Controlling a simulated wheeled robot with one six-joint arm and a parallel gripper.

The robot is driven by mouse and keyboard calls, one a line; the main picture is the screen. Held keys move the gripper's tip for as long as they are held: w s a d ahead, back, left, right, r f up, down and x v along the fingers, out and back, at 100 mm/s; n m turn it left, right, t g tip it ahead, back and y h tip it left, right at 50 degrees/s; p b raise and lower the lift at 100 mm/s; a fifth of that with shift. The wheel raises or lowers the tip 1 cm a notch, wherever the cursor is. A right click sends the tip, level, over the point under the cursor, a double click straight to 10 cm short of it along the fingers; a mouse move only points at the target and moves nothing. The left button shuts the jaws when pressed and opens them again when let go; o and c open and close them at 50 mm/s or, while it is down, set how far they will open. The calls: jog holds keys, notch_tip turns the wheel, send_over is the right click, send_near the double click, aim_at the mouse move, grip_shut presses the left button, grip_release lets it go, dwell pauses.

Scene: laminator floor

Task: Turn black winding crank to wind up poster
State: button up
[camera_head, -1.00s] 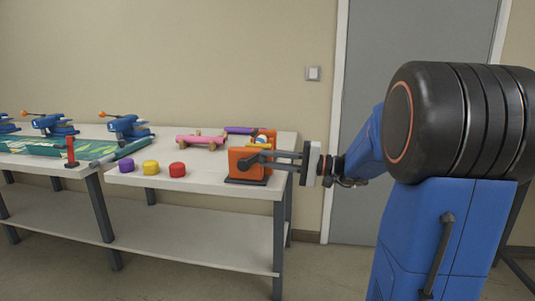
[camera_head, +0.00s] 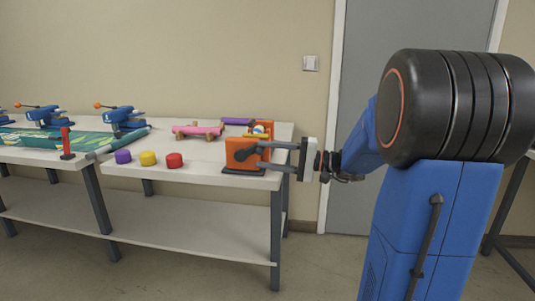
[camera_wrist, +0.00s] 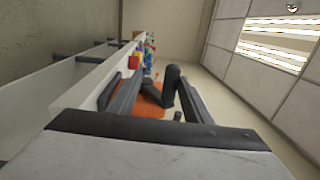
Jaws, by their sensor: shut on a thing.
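The orange winder (camera_head: 243,146) stands on a black base near the right end of the bench. Its black winding crank (camera_head: 240,155) is on the side facing me, and in the wrist view the crank (camera_wrist: 172,84) lies between the fingers. My gripper (camera_head: 263,156) reaches in from the right with its fingers around the crank and is shut on it. The exact contact is partly hidden. A green patterned poster (camera_head: 88,144) lies flat on the left part of the bench. I see no poster on the winder.
Purple, yellow and red round pieces (camera_head: 148,158) line the bench's front edge. A pink roll (camera_head: 196,131) lies on wooden stands behind them. A purple roll (camera_head: 238,121) lies behind the winder. Blue tools (camera_head: 124,119) and a red upright (camera_head: 66,143) are at left.

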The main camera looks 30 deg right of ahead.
jog(key=shift+d, duration=0.1)
dwell(0.4)
jog(key=shift+r, duration=0.1)
jog(key=v, duration=1.7)
jog(key=shift+d, duration=0.15)
jog(key=shift+s, duration=0.15)
